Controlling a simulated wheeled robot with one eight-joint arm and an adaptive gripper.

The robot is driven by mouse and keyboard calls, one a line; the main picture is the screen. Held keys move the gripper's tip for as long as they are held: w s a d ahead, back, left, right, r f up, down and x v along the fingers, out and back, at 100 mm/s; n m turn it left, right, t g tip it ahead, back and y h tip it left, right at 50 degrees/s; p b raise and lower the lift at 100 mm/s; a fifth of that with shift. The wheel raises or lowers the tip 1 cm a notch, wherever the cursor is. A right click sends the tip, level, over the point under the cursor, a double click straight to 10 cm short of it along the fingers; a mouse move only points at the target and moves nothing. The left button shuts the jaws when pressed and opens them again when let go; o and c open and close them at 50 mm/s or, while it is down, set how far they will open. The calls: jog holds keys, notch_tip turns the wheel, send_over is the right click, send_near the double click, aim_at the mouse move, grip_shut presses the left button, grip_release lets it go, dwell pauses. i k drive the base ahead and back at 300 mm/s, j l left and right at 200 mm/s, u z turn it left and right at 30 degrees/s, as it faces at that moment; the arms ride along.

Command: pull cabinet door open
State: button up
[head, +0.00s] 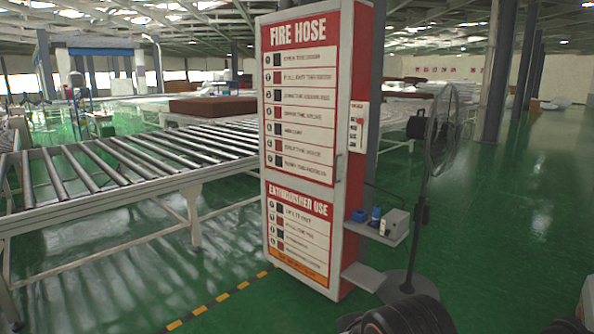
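A tall white and red cabinet (315,180) stands upright in the middle of the head view. Its front door (300,184) carries red "FIRE HOSE" and "EXTINGUISHER USE" panels and looks closed flush with the body. A small grey vertical handle (339,167) seems to sit at the door's right edge. My gripper's fingers do not show in the view, so I cannot tell where they are relative to the handle.
A roller conveyor (120,165) runs up to the cabinet's left side. A black pedestal fan (425,205) and grey side shelves (376,231) with small devices stand close on the right. Green floor (510,220) is open farther right. A yellow-black stripe (217,298) lies in front.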

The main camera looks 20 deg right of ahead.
aim_at(303, 53)
jog(key=i+l, duration=0.15)
jog(key=i, duration=0.4)
jog(key=i+l+u, duration=0.1)
jog(key=i, duration=0.4)
